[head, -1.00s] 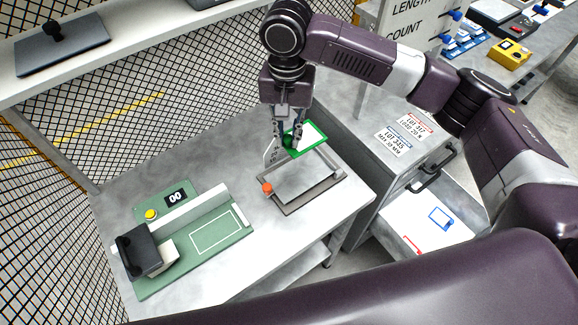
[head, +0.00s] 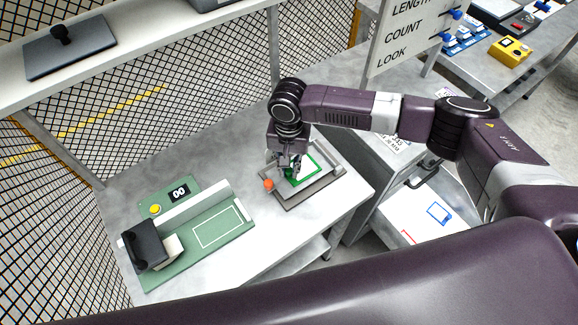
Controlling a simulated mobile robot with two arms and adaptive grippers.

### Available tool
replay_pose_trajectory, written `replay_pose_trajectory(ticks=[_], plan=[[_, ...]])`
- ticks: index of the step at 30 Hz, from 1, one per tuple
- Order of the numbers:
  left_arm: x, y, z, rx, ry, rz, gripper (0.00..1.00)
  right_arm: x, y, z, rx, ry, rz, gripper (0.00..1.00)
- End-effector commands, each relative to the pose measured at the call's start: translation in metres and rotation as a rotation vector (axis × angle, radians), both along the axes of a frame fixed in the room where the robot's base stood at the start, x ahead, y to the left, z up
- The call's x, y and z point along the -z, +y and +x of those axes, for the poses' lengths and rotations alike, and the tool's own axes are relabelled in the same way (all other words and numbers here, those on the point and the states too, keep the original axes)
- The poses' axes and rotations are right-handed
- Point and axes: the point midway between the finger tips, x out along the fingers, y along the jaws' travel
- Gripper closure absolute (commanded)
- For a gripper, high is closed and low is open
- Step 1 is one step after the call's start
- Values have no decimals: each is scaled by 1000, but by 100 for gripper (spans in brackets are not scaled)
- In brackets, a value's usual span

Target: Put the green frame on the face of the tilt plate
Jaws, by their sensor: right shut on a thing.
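The tilt plate (head: 318,186) is a grey plate in a darker base on the table, with an orange knob (head: 268,184) at its left corner. The green frame (head: 309,170) is a thin green rectangle with a light middle. It lies over the plate's face; whether it touches the plate I cannot tell. My right gripper (head: 293,172) points down over the plate and is shut on the frame's left side, partly hiding it. My left gripper is not in view.
A green fixture (head: 219,227) with a black-handled block, yellow button and "00" display stands left on the table (head: 262,246). A grey cabinet with an open drawer (head: 425,214) holding a blue frame (head: 438,213) is at right. Wire mesh stands behind.

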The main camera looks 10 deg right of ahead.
Motion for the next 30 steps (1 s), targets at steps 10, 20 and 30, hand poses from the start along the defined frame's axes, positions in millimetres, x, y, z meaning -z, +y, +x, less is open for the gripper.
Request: replay_pose_trajectory(ticks=[10,20,30], plan=[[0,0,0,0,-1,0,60,3,0,0,-1,-1,0,80],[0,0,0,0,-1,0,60,3,0,0,0,0,-1,68],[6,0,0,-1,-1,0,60,-33,0,1,-2,-4,0,68]])
